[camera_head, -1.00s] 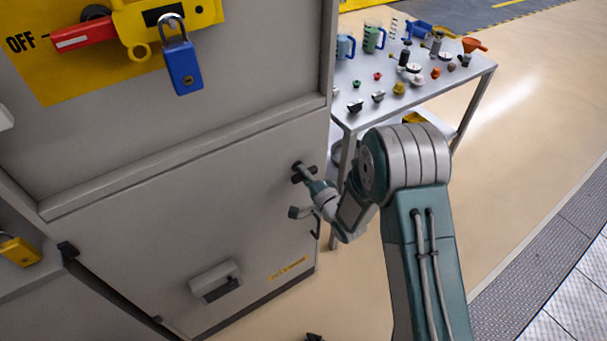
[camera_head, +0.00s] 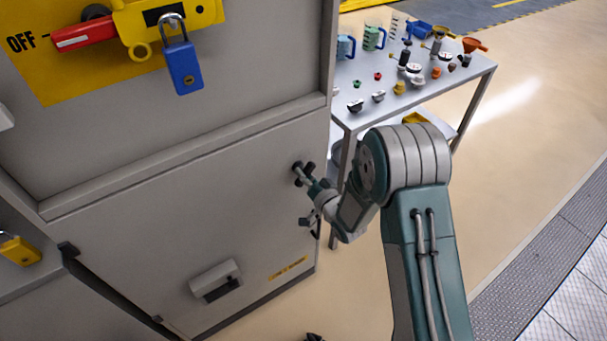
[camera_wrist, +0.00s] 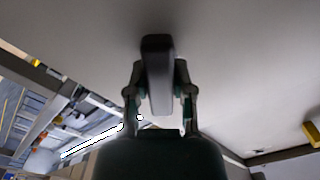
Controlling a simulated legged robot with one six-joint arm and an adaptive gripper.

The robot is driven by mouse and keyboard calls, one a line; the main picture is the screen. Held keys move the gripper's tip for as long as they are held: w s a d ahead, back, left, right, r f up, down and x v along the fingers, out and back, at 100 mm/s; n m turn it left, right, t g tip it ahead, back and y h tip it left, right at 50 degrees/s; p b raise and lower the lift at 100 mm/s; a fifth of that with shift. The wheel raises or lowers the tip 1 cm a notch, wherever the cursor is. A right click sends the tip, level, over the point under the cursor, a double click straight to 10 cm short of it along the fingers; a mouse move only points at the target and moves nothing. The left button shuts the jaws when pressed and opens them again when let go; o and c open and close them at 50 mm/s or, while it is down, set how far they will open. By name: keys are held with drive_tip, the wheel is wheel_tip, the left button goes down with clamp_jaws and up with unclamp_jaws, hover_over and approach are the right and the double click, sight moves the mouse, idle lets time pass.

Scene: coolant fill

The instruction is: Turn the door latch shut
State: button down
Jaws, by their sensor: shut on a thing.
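The grey cabinet door (camera_head: 150,240) sits flat in its frame, with its dark latch (camera_head: 298,171) near the upper right corner. In the wrist view the latch handle (camera_wrist: 157,75) is a dark bar standing up and down between my fingers. My gripper (camera_head: 306,175) is at the latch, and in the wrist view my gripper (camera_wrist: 158,85) has one finger on each side of the bar, shut on it. The latch base is mostly hidden behind the fingers.
A grey handle (camera_head: 215,280) sticks out low on the door. A blue padlock (camera_head: 183,68) hangs from a yellow panel above. A metal table (camera_head: 430,85) with mugs, gauges and small parts stands right of the cabinet. Open floor lies beyond my arm.

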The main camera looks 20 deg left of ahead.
drive_tip(key=n, duration=0.3)
drive_tip(key=shift+d+f+n, duration=0.2)
drive_tip(key=shift+n, duration=2)
drive_tip(key=shift+c, duration=2.4)
unclamp_jaws()
drive_tip(key=shift+w, duration=0.1)
drive_tip(key=shift+r, duration=0.1)
drive_tip(key=shift+a, duration=0.1)
